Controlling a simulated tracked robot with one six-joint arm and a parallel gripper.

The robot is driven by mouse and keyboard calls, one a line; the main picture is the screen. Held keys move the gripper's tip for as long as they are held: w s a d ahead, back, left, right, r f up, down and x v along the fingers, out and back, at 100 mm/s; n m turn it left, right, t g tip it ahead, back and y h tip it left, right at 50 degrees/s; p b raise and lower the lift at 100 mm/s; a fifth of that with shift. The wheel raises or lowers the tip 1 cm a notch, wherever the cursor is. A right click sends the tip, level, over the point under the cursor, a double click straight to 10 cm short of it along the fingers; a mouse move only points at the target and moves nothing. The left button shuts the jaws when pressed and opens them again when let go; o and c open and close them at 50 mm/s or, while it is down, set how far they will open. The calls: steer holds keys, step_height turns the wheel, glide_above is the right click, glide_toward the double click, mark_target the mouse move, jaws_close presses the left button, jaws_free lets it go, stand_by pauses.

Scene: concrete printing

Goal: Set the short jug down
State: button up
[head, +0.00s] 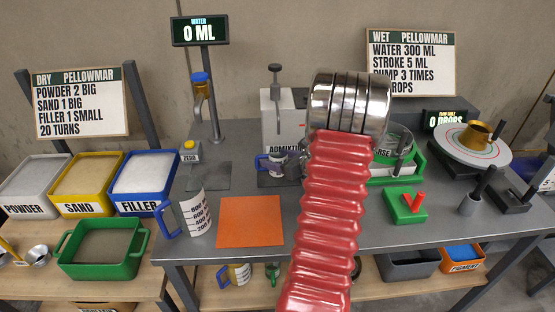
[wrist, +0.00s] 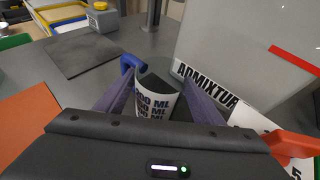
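The short jug (wrist: 155,100) is white with dark ML markings and a blue handle. In the wrist view it sits between the two purple fingers of my gripper (wrist: 165,103), which press on both its sides. In the head view the short jug (head: 279,156) is in front of the admixture dispenser (head: 272,112), over a dark pad (head: 272,180). My gripper's finger (head: 271,167) crosses it there. My red arm hides the right side. The jug looks roughly upright and its inside looks dark. I cannot tell whether its base touches the pad.
A taller jug (head: 195,211) stands left of an orange mat (head: 249,221) on the grey table. The dark scale plate (head: 208,176) is bare beneath the water spout. A green block with a red lever (head: 405,206) stands to the right. The orange mat is clear.

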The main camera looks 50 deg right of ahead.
steer(key=shift+o, duration=0.7)
steer(key=shift+r, duration=0.1)
steer(key=v, duration=1.2)
